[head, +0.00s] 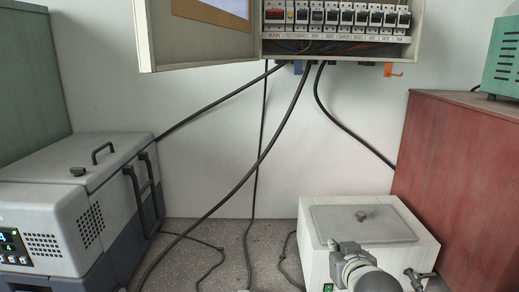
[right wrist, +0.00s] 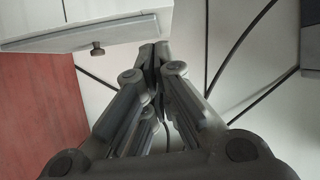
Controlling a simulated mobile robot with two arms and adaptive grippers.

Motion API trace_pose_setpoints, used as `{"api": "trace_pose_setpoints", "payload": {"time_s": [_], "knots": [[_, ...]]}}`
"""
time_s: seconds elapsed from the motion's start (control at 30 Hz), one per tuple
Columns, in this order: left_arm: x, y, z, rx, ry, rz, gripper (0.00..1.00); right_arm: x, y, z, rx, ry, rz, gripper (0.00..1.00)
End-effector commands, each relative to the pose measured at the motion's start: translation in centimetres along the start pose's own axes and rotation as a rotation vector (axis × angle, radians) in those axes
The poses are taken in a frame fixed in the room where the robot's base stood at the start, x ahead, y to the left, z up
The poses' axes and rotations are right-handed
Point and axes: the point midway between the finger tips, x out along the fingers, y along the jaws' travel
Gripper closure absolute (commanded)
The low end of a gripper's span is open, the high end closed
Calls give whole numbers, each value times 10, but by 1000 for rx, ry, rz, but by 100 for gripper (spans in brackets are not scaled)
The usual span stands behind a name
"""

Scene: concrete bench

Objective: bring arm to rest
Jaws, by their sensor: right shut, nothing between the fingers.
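My right gripper (head: 335,247) is low in the head view, in front of the white box with a grey lid. In the right wrist view its two fingers (right wrist: 156,54) come together at the tips with nothing between them. Part of my right arm shows behind it at the bottom edge. My left gripper is not in view.
The white lidded box (head: 318,238) is close to my right gripper, with a red cabinet (head: 455,170) to its right. A grey cooler-like unit (head: 60,190) stands left. Black cables hang from the open breaker panel (head: 200,62) across the middle.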

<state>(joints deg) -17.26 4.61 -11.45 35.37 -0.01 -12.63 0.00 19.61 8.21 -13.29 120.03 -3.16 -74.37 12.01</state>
Motion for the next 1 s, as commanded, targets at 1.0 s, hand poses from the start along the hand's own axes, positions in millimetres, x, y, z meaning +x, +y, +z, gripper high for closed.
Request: {"api": "trace_pose_setpoints", "payload": {"time_s": [1.0], "knots": [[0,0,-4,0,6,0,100,-189,-6,383,-83,-831,-106,100]]}}
